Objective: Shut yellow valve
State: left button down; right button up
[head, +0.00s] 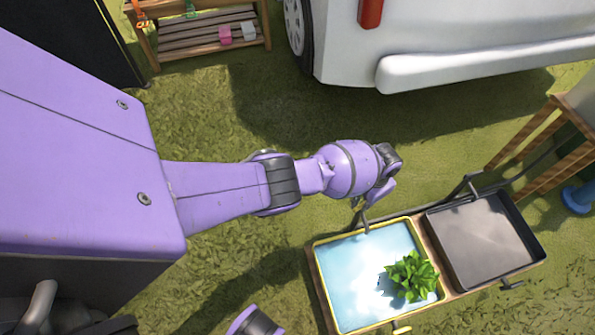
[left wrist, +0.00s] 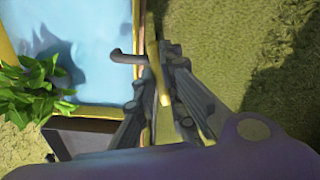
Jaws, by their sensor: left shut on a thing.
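My left gripper (head: 380,191) reaches from the left to the back edge of a yellow-rimmed basin (head: 314,262) holding pale blue water. In the left wrist view its fingers (left wrist: 161,78) are closed around the yellow valve (left wrist: 154,55), a slim bar standing between them. Beside the bar, a dark bent spout (left wrist: 127,57) points over the basin; it also shows in the head view (head: 365,220). The valve's grip point is hidden behind the wrist in the head view. My right gripper is not in view.
A green leafy plant (head: 411,276) sits in the basin. A grey empty basin (head: 480,240) adjoins on the right. A wooden stand (head: 530,135) is farther right, a white vehicle (head: 440,45) and wooden shelf (head: 205,40) stand behind. Open grass lies between.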

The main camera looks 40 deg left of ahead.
pick_arm(q)
jog(key=shift+s+m, duration=0.1)
jog(key=shift+m, duration=1.5)
jog(key=c, duration=1.8)
grip_release()
jog(key=shift+r, duration=0.1)
jog(key=shift+w, duration=0.2)
jog(key=shift+r, duration=0.25)
notch_tip(320, 180, up, 11)
jog(key=shift+s+r, duration=0.1)
jog(key=shift+r, duration=0.1)
jog(key=shift+s, duration=0.1)
